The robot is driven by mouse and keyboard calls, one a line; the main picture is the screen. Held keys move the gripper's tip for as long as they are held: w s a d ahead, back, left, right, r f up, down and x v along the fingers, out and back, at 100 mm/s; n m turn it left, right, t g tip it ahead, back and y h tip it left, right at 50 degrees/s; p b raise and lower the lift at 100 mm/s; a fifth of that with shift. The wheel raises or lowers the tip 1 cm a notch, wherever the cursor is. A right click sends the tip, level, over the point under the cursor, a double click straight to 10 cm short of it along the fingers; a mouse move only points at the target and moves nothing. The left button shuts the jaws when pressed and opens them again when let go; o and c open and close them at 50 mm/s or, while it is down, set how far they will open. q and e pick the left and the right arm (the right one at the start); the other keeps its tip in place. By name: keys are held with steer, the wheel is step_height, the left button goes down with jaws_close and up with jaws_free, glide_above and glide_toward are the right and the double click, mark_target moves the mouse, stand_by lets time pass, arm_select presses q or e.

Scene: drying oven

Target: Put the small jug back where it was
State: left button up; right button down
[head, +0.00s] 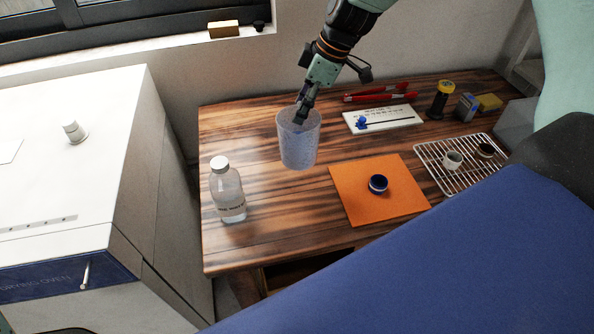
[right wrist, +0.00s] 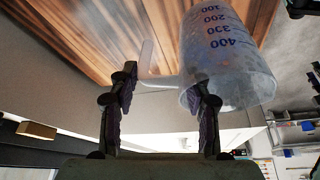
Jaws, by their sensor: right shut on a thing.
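The small jug (head: 299,145) is a translucent measuring beaker, held roughly upright over the left middle of the wooden table. My right gripper (head: 303,108) is at its rim, coming down from above. In the right wrist view the jug (right wrist: 228,55) shows blue volume marks, and its pale handle (right wrist: 160,83) reaches between the fingers of my right gripper (right wrist: 163,100). One finger overlaps the jug's wall near the rim. Whether the jug's base touches the table I cannot tell. My left gripper is out of view.
A clear bottle with white cap (head: 228,190) stands left of the jug. An orange mat (head: 350,195) carries a small dark blue bowl (head: 378,184). A wire rack (head: 470,180) with small cups, a white board (head: 400,121) and red tools (head: 380,95) lie further right. The drying oven (head: 85,200) is left.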

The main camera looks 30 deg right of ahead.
mark_target(305, 128)
steer(key=shift+m+t, duration=0.3)
steer(key=shift+m, duration=0.4)
steer(key=f, duration=0.3)
steer(key=f+b, duration=0.1)
steer(key=f, duration=0.2)
steer(key=shift+s+d+f, duration=0.2)
step_height(305, 128, down, 5)
steer(key=shift+w+r+b, duration=0.1)
steer(key=shift+r+b, duration=0.1)
steer(key=shift+b, duration=0.7)
steer(key=shift+f, duration=0.1)
steer(key=c, duration=1)
jaws_free()
steer(key=shift+b, duration=0.3)
steer(key=o, duration=0.4)
